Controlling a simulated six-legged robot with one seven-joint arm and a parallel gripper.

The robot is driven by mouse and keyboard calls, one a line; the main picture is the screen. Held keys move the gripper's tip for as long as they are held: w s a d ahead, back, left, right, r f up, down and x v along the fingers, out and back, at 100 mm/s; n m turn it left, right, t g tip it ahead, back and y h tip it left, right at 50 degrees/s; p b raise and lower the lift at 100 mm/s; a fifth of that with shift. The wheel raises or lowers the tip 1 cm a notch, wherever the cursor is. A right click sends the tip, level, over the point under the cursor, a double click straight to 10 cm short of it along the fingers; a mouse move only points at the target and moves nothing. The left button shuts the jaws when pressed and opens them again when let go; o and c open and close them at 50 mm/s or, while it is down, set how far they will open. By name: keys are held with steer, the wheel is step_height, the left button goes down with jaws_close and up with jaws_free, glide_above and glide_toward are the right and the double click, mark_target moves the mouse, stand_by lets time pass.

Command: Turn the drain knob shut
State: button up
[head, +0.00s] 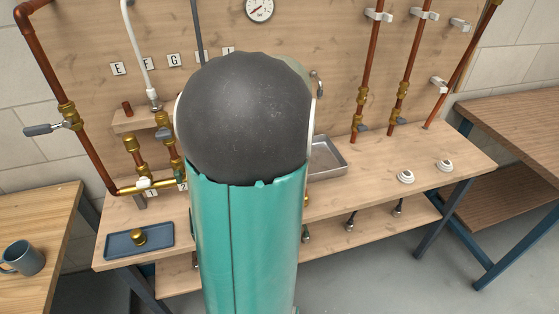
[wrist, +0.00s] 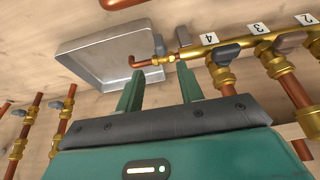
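The drain end of the brass manifold (wrist: 205,46) shows in the wrist view, with a small brass valve (wrist: 168,59) and a bent copper outlet (wrist: 143,62) beside the metal tray. A small grey knob (wrist: 183,36) sits at this end and looks like the drain knob; its turn position is unclear. My gripper (wrist: 158,76) is open and empty, its two green fingers apart, with the outlet and small valve beyond the gap between the tips. I see no contact. In the head view my arm hides the gripper and drain end; only the manifold's left part (head: 160,187) shows.
Grey-handled valves labelled 4 (wrist: 225,52) and 3 (wrist: 288,42) stand close to the right of the fingers. The metal tray (head: 330,160) lies on the bench. A blue tray (head: 112,246) holds a brass fitting (head: 138,237). Copper pipes (head: 368,65) rise at right.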

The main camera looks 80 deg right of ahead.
steer(key=v, duration=0.3)
stand_by(0.6)
